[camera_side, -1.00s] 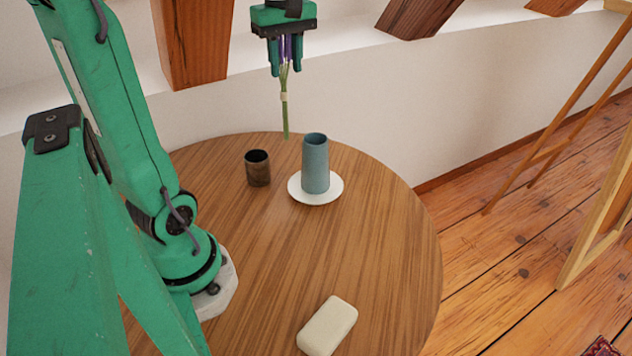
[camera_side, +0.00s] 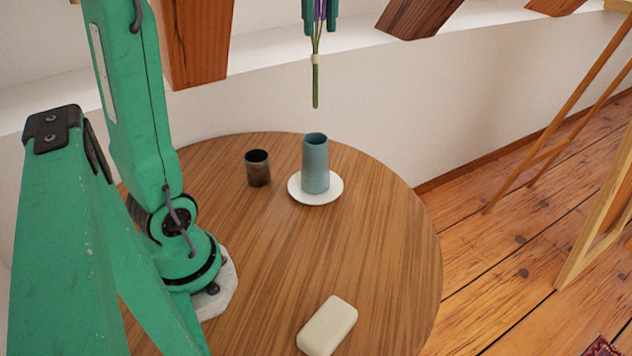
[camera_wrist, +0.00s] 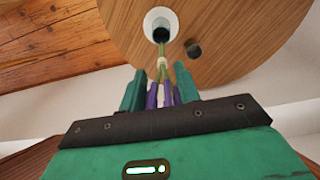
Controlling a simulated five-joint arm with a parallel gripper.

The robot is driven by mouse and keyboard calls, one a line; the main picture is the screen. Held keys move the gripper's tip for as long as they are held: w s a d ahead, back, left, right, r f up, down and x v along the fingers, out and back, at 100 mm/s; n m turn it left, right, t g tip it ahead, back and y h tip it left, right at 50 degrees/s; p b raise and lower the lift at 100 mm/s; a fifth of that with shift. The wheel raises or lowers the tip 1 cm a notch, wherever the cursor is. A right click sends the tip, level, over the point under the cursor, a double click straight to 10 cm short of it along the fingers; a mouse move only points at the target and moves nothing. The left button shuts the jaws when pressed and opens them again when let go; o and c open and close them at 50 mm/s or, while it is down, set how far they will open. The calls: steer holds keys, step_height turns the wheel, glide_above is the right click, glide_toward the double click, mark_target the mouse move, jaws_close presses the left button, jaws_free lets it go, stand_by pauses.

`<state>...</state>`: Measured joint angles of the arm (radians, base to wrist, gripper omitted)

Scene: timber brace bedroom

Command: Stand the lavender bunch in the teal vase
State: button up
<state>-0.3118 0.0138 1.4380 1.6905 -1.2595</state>
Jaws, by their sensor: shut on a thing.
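The teal vase (camera_side: 316,165) stands upright on a white saucer (camera_side: 297,191) on the round table. My gripper (camera_side: 320,22), partly cut off by the top edge of the side view, is shut on the lavender bunch (camera_side: 316,85). The bunch hangs with its green stems down and a pale tie around them. In the side view its stem ends appear above the vase mouth, with a gap between. In the wrist view, my gripper (camera_wrist: 160,92) holds the lavender bunch (camera_wrist: 162,72), and its stems point toward the vase (camera_wrist: 160,33).
A dark cup (camera_side: 257,168) stands left of the saucer; it also shows in the wrist view (camera_wrist: 194,50). A cream block (camera_side: 327,326) lies near the table's front edge. Timber braces (camera_side: 196,40) stand behind.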

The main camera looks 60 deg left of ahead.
mark_target(320, 59)
steer(key=shift+f, duration=0.2)
step_height(320, 59, down, 15)
stand_by(2.2)
steer(key=shift+f, duration=0.15)
steer(key=o, duration=1.1)
steer(key=shift+r, duration=3.95)
